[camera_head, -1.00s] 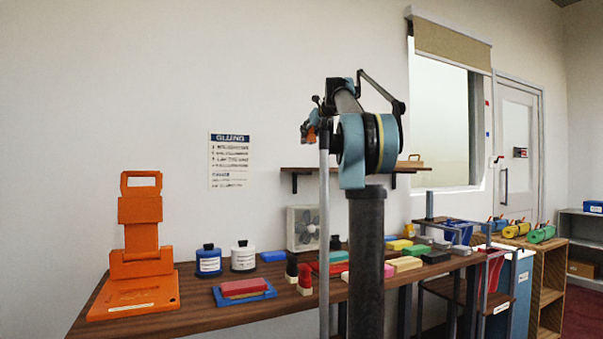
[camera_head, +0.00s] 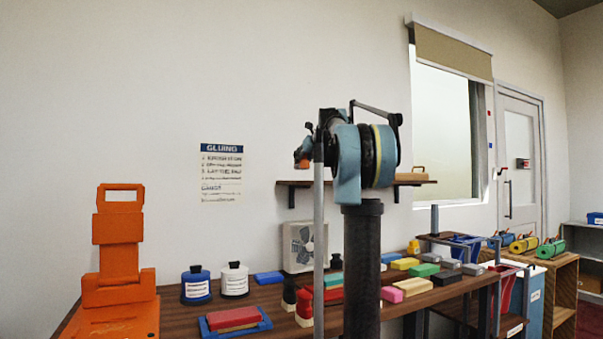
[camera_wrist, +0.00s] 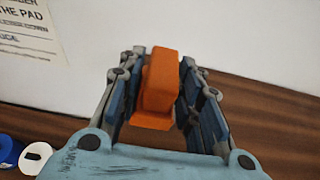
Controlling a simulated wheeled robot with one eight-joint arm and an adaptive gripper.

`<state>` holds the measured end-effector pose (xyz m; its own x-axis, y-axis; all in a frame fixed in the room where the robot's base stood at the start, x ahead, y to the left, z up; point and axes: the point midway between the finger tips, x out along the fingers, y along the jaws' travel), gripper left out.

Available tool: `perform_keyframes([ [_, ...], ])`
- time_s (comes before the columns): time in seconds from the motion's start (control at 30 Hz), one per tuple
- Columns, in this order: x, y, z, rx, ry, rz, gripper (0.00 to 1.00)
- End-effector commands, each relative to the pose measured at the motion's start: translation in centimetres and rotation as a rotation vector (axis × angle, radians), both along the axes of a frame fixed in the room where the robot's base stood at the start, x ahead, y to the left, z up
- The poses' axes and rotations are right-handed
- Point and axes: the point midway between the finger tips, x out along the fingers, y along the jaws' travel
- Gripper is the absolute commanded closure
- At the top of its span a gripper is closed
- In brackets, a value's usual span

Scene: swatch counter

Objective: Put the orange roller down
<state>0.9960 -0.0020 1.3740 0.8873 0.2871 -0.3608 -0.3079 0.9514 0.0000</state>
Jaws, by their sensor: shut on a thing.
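In the wrist view, my gripper (camera_wrist: 160,95) is shut on the orange roller (camera_wrist: 160,80), which sits between its two blue-padded fingers. The roller is held above the brown wooden counter (camera_wrist: 270,120), in front of the white wall. In the head view, a small orange part of the roller (camera_head: 302,157) shows at the left of my arm's end, high over the counter (camera_head: 180,305). The gripper's fingers are small and mostly hidden there by my own arm.
A large orange stand (camera_head: 120,250) is at the counter's left. Blue (camera_head: 196,286) and white (camera_head: 234,280) bottles, a red block on a blue tray (camera_head: 236,320) and a fan (camera_head: 303,245) stand nearby. Several coloured blocks (camera_head: 415,285) crowd the right. A wall shelf (camera_head: 410,182) is behind my arm.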

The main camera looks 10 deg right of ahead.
Motion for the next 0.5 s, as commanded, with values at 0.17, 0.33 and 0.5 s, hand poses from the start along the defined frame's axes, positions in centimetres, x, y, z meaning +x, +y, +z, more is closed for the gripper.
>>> perform_keyframes([
  [0.17,0.0,-0.2,-1.0,0.000,0.000,-0.002,1.00],
  [0.33,0.0,-0.2,-3.3,0.000,0.000,-0.002,1.00],
  [0.5,0.0,-0.3,-4.4,0.000,0.000,-0.003,1.00],
])
